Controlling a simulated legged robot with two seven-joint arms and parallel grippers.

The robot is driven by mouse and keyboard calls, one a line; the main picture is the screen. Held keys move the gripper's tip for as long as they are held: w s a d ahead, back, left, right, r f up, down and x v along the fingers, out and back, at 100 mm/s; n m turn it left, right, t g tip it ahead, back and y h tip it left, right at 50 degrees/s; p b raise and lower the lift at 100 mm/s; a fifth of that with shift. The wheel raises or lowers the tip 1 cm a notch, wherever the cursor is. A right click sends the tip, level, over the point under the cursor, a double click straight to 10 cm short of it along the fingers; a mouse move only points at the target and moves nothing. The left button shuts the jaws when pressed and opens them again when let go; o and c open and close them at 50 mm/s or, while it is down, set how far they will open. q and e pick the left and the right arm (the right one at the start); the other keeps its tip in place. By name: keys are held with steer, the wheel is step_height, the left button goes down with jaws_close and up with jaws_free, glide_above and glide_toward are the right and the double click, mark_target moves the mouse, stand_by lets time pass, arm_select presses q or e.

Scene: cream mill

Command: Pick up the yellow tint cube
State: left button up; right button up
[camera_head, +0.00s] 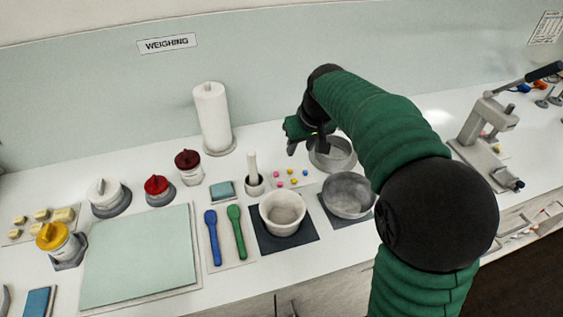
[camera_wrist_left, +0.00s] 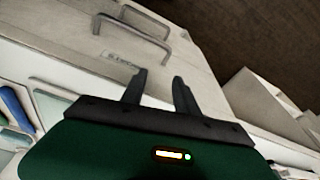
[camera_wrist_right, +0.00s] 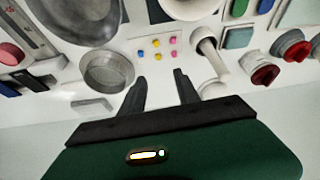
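Several small tint cubes, among them pink and yellow ones, lie on a pale patch of counter between the mortar and the metal bowls. A yellow tint cube (camera_wrist_right: 156,43) shows in the right wrist view, ahead of my fingertips; in the head view the yellow tint cube (camera_head: 305,180) is very small. My right gripper (camera_head: 306,148) is above and behind the cubes. In the right wrist view its two fingers (camera_wrist_right: 160,82) are apart with nothing between them. My left gripper (camera_wrist_left: 157,82) is open and empty, facing the cabinet drawers, and is outside the head view.
The mortar with its pestle (camera_head: 253,172) stands left of the cubes. A metal sieve-like pan (camera_head: 333,160) and a metal bowl (camera_head: 348,195) stand to the right. A white bowl (camera_head: 283,213) is in front. A drawer handle (camera_wrist_left: 130,45) is near my left gripper.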

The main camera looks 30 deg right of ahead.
mark_target(289, 172)
steer(key=x, duration=1.1)
steer(key=b+x, duration=0.1)
steer(key=x, duration=0.5)
steer(key=shift+w+d+r, duration=0.1)
steer(key=shift+w+d, duration=0.05)
steer(key=shift+d, duration=0.1)
jaws_close()
